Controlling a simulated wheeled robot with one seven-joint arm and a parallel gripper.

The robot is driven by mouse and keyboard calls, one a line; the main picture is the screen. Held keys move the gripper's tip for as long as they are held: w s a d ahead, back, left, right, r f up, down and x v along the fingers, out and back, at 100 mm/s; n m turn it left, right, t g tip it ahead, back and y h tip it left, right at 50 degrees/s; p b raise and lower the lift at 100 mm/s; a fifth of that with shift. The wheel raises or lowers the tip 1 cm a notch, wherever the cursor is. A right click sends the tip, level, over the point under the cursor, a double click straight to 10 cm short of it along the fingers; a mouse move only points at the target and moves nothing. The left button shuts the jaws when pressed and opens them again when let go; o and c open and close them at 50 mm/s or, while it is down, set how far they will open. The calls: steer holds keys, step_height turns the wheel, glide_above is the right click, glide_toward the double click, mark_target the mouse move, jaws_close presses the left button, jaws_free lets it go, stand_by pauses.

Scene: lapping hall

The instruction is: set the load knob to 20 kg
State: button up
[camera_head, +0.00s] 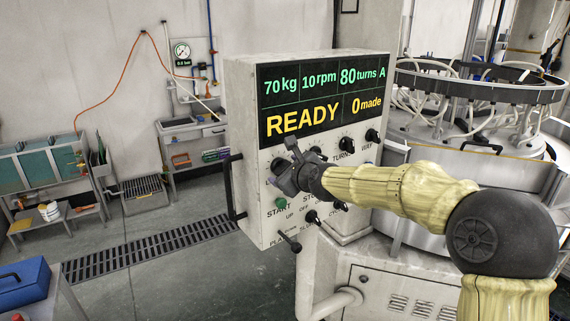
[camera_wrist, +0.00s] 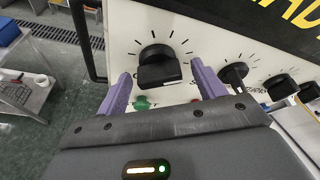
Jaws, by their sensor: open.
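The control panel (camera_head: 244,100) has a display (camera_head: 322,95) reading 70kg, 10rpm, 80turns A, READY and 0made. In the wrist view a black knob (camera_wrist: 158,65) with tick marks around it sits at the left end of the knob row, at the load knob's likely place; its label is mostly hidden. My gripper (camera_wrist: 160,76) is open, its purple fingers on either side of this knob with visible gaps. In the head view my gripper (camera_head: 281,164) is at the panel's left part and covers most of that knob. I cannot tell its exact pointer setting.
Other knobs, including the turns knob (camera_head: 346,144), sit to the right. A green start button (camera_head: 280,202) and small levers (camera_head: 289,241) lie below. A black handle (camera_head: 232,188) runs along the panel's left edge. The lapping machine (camera_head: 470,100) stands at right.

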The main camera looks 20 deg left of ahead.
steer(key=shift+w+a+f, duration=0.2)
steer(key=shift+w+a, duration=0.1)
steer(key=shift+a, duration=0.05)
steer(key=shift+c, duration=0.2)
steer(key=c, duration=1)
steer(key=shift+o, duration=0.2)
